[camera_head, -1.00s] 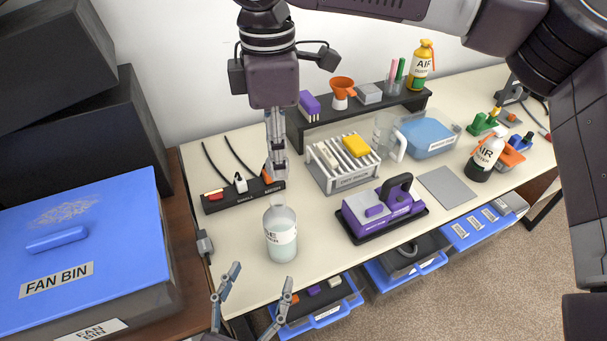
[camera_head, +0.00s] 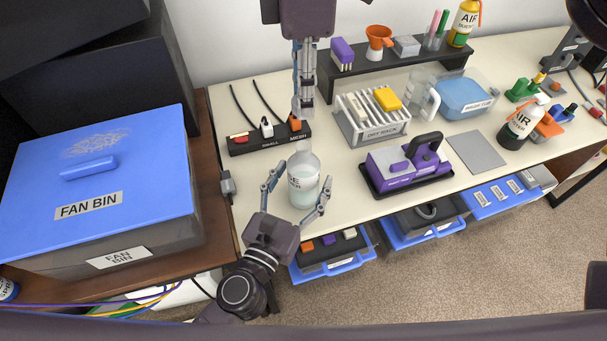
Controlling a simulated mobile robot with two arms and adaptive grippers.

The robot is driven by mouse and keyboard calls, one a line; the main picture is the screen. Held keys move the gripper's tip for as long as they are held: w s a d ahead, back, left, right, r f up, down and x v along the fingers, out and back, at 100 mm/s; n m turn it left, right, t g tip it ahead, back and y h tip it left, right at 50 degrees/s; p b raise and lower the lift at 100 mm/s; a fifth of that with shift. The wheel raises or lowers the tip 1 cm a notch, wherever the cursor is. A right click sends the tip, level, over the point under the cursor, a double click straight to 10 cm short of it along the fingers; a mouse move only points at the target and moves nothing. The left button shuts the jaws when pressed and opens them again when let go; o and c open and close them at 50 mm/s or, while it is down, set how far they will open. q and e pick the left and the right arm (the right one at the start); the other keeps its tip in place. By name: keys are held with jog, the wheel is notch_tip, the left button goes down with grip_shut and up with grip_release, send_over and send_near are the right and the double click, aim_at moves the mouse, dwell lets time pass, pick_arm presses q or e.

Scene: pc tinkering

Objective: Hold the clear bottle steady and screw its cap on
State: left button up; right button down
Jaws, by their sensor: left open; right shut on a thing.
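The clear bottle (camera_head: 304,186) stands upright on the table near its front left edge, with pale liquid in it and a label on its side. My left gripper (camera_head: 305,176) is open, with one finger to the left of the bottle and one to the right; contact cannot be made out. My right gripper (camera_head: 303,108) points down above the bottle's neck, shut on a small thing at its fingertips. This is likely the cap, but it is too small and hidden to see clearly. A gap shows between these fingertips and the bottle's top.
A power strip (camera_head: 270,138) lies behind the bottle. A drying rack (camera_head: 372,118) and a purple device on a black tray (camera_head: 405,165) stand to the right. The blue-lidded fan bin (camera_head: 100,175) is at the left. Open blue drawers (camera_head: 335,267) stick out below the table edge.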

pick_arm(q)
jog(key=shift+w+d, duration=0.15)
jog(key=shift+w, duration=0.2)
jog(key=shift+c, duration=0.3)
jog(key=c, duration=1.4)
jog(key=shift+o, duration=0.2)
pick_arm(e)
jog(key=n, duration=0.1)
jog(key=f+n, duration=0.1)
jog(key=n, duration=0.2)
jog(key=shift+s+f, duration=0.1)
jog(key=shift+f, duration=0.2)
jog(key=n, duration=0.2)
jog(key=f+n, duration=0.1)
jog(key=n, duration=0.2)
jog(key=shift+f, duration=0.2)
jog(key=shift+f, duration=2.4)
